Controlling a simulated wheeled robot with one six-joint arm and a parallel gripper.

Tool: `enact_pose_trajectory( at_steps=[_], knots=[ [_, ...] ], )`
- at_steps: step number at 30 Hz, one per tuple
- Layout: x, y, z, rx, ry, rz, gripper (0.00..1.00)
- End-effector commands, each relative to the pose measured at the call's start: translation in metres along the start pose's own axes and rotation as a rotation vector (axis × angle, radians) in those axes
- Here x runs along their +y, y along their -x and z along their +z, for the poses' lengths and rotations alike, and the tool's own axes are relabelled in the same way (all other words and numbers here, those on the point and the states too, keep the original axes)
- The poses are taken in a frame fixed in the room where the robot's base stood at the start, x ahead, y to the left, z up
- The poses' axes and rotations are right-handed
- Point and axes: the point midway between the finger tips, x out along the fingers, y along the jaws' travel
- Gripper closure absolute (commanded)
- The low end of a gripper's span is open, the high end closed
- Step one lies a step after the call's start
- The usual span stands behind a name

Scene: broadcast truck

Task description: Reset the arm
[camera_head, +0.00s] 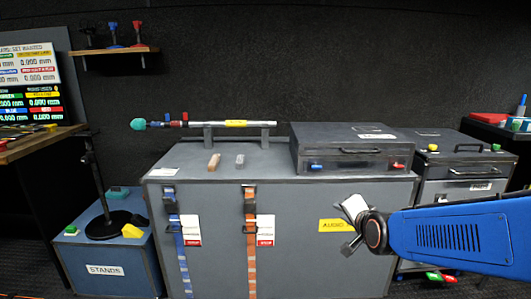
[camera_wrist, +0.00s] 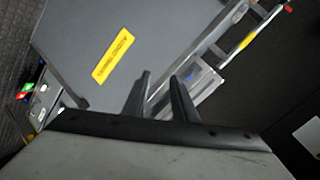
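My blue arm reaches in from the right edge of the head view. My gripper (camera_head: 354,220) is in front of the grey cabinet (camera_head: 295,245), near its yellow label. In the wrist view my gripper (camera_wrist: 160,82) has two dark fingers standing apart with a gap between them. Nothing is seen held between them. The cabinet front also fills much of the wrist view, with a yellow label (camera_wrist: 109,55) left of the fingers.
On the cabinet top are a dark case (camera_head: 345,150), a microphone-like rod on stands (camera_head: 225,124), a tan block (camera_head: 214,161) and a grey block (camera_head: 240,160). A blue "STANDS" box (camera_head: 105,255) is at left. A smaller case (camera_head: 455,165) is at right.

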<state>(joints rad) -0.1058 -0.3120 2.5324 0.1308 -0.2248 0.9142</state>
Motion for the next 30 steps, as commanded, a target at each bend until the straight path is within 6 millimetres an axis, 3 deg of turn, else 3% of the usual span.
enact_pose_trajectory(
  at_steps=[8,15,21,25,30],
  knots=[
    [0.047,0.083,0.019,-0.189,0.374,0.194,0.75],
    [0.096,0.168,0.038,-0.402,0.684,0.330,0.75],
    [0.129,0.227,0.051,-0.561,0.863,0.397,0.75],
    [0.139,0.247,0.055,-0.617,0.918,0.415,0.75],
    [0.142,0.251,0.056,-0.631,0.929,0.420,0.75]
  ],
)
